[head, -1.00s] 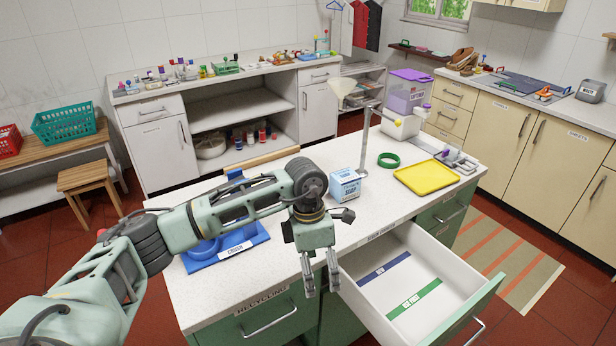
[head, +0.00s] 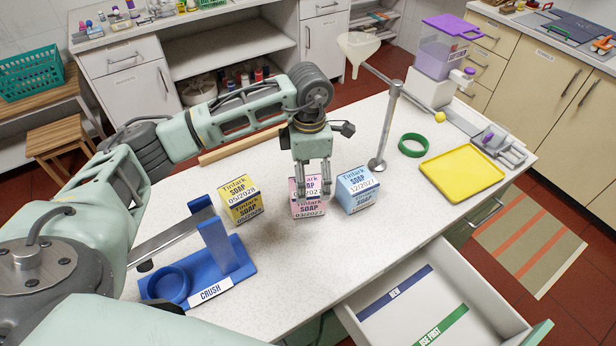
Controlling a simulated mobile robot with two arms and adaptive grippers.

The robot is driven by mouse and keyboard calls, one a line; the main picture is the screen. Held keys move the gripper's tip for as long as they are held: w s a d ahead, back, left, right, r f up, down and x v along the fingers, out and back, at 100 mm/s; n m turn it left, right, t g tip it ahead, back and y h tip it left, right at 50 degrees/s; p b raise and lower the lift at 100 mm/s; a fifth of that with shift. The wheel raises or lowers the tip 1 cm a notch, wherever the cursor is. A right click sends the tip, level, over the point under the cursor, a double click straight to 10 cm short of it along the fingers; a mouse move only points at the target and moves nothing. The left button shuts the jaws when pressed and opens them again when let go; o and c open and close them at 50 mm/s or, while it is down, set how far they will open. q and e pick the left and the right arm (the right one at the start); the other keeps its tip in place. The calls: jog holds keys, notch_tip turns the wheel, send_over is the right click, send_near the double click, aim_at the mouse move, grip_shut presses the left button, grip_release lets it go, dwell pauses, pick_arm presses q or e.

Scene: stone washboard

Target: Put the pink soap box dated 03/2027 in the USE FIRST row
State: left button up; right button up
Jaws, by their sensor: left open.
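The pink soap box (head: 306,211) stands on the white counter between two other soap boxes. Its front label reads 03/202 and a last digit that is hard to read. My left gripper (head: 314,190) points down at this box with open fingers over its upper part. The fingers hide some of its top; I cannot tell whether they touch it. The drawer (head: 484,291) at lower right is open. Inside are a green USE FIRST strip (head: 441,327) and a blue NEW strip (head: 396,290). No box shows in the visible part. My right gripper is out of view.
A yellow soap box (head: 243,201) dated 05/2028 stands left of the pink one. A blue box (head: 357,190) dated 12/2027 stands close at right, by a metal funnel stand (head: 385,125). A blue CRUSH press (head: 225,260), green ring (head: 413,145) and yellow tray (head: 462,172) are also on the counter.

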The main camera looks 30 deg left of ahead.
aim_at(307, 187)
pick_arm(q)
jog(key=shift+f+p, duration=0.55)
jog(key=shift+f, duration=0.35)
jog(key=shift+s+f, duration=0.1)
jog(key=shift+f, duration=0.25)
jog(key=f+p, duration=0.2)
jog(key=f, duration=0.1)
jog(key=f+p, duration=0.1)
jog(key=shift+a+f, duration=0.2)
jog(key=shift+a, duration=0.05)
jog(key=shift+f, duration=0.4)
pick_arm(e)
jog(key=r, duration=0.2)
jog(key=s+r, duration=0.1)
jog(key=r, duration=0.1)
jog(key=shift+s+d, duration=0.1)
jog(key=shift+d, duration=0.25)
pick_arm(q)
jog(key=shift+c, duration=0.2)
